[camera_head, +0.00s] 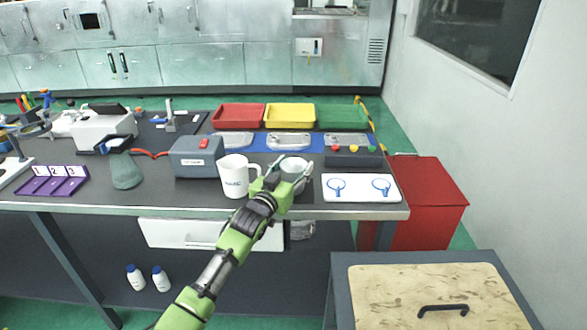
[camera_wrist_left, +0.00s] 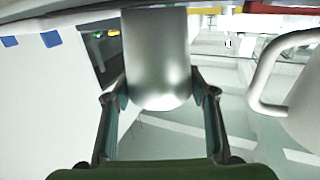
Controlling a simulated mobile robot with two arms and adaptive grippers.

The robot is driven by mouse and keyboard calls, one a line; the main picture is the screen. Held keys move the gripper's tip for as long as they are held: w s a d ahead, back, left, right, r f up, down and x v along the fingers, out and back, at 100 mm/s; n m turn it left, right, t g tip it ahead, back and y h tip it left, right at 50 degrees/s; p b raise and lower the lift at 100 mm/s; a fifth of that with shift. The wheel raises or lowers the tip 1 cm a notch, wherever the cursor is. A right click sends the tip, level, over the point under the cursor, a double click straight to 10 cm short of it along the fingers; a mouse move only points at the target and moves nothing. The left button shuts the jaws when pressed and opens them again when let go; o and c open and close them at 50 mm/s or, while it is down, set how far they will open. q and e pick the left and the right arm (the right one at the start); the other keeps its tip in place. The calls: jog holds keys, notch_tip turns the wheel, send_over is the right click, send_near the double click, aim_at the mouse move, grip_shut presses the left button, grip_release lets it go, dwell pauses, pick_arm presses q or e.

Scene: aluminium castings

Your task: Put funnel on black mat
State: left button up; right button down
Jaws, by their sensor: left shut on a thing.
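The funnel (camera_head: 297,166) is a pale metallic piece at the right part of the workbench, partly hidden by my gripper. In the left wrist view a smooth silvery rounded part of it (camera_wrist_left: 157,70) lies between my fingers. My left gripper (camera_head: 284,180) is shut on it, just right of a white mug (camera_head: 234,178). I cannot tell whether the funnel touches the bench. A black mat (camera_head: 187,119) lies at the back left of the bench, with a metal stand-like tool on it. My right gripper is not in view.
The mug's handle (camera_wrist_left: 262,75) is close beside the funnel. A white board with blue rings (camera_head: 361,195) lies to the right, a grey box (camera_head: 194,158) to the left. Red (camera_head: 238,125), yellow (camera_head: 290,125) and green (camera_head: 341,125) trays stand behind.

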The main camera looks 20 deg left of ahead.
pick_arm(q)
jog(key=o, duration=1.2)
jog(key=shift+f, duration=0.2)
jog(key=shift+s+r, duration=0.1)
jog(key=shift+r, duration=0.1)
jog(key=s, duration=0.4)
jog(key=s+a, duration=0.1)
jog(key=s, duration=0.6)
jog(key=shift+s+a, duration=0.15)
jog(key=shift+s, duration=0.25)
